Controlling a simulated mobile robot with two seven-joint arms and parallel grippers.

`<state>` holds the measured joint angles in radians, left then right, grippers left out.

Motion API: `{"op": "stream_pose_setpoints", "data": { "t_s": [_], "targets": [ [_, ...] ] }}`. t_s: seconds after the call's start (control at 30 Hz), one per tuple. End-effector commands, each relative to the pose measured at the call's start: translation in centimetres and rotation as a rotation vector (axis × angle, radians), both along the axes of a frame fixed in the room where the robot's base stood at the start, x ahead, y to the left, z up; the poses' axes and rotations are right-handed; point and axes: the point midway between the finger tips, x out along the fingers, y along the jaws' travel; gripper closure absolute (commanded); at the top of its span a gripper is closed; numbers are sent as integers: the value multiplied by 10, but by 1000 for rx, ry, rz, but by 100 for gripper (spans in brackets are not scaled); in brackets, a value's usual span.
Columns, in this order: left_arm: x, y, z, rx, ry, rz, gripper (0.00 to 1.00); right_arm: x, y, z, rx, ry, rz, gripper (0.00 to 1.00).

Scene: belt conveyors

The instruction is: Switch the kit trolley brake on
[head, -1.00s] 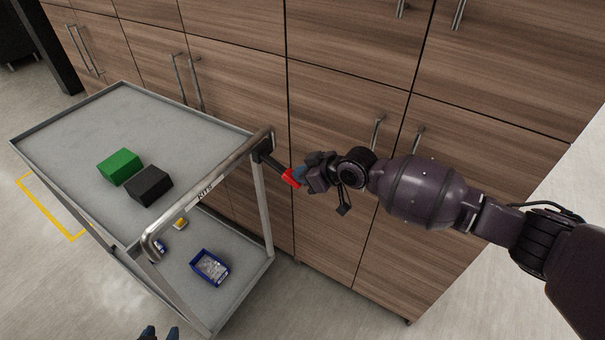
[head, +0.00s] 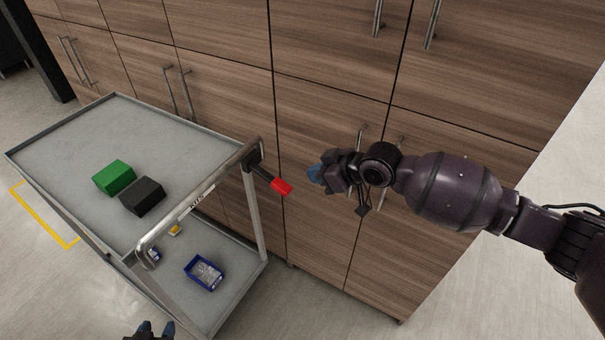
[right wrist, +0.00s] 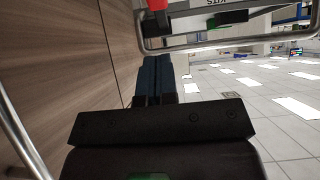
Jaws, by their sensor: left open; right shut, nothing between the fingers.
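The kit trolley (head: 75,112) is a grey two-shelf cart with a tubular push handle (head: 200,199) marked KITS. Its brake lever (head: 266,176) is a dark arm with a red tip (head: 281,187) at the handle's far end, pointing down and to the right. My right gripper (head: 315,174) is shut and empty, a short way right of the red tip and apart from it. In the right wrist view the shut blue fingers (right wrist: 153,78) show below the red tip (right wrist: 157,4). My left gripper (head: 155,330) is open at the bottom edge, in front of the trolley.
A green box (head: 114,177) and a black box (head: 142,196) sit on the top shelf. A blue bin (head: 204,273) stands on the lower shelf. Wooden cabinets (head: 330,130) with bar handles stand close behind the trolley and right arm. Open floor lies to the left.

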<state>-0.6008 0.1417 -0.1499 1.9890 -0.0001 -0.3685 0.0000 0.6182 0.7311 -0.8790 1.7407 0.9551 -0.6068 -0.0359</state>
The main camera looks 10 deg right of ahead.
Motion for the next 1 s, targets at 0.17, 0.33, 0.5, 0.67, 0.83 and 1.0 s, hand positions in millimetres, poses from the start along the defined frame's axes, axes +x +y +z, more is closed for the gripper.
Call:
{"op": "stream_pose_setpoints", "data": {
  "t_s": [0.17, 0.33, 0.5, 0.67, 0.83, 1.0],
  "targets": [
    [-5, 1, -3, 0, 10, 2, 57, -10, -14, 10, 1, -1, 0, 100],
    [-4, 1, -2, 1, 9, 2, 57, -14, -18, 14, 1, -1, 0, 100],
    [-2, 1, -1, 1, 5, 1, 57, -14, -19, 14, 1, -1, 0, 100],
    [0, 0, 1, 1, -1, -1, 57, -14, -19, 14, 1, -1, 0, 100],
    [2, 0, 3, 0, -5, -2, 57, -14, -18, 14, 4, -2, -1, 100],
    [3, 0, 3, 1, -7, -2, 57, -7, -18, 21, -8, -77, 1, 100]
  ]
}}
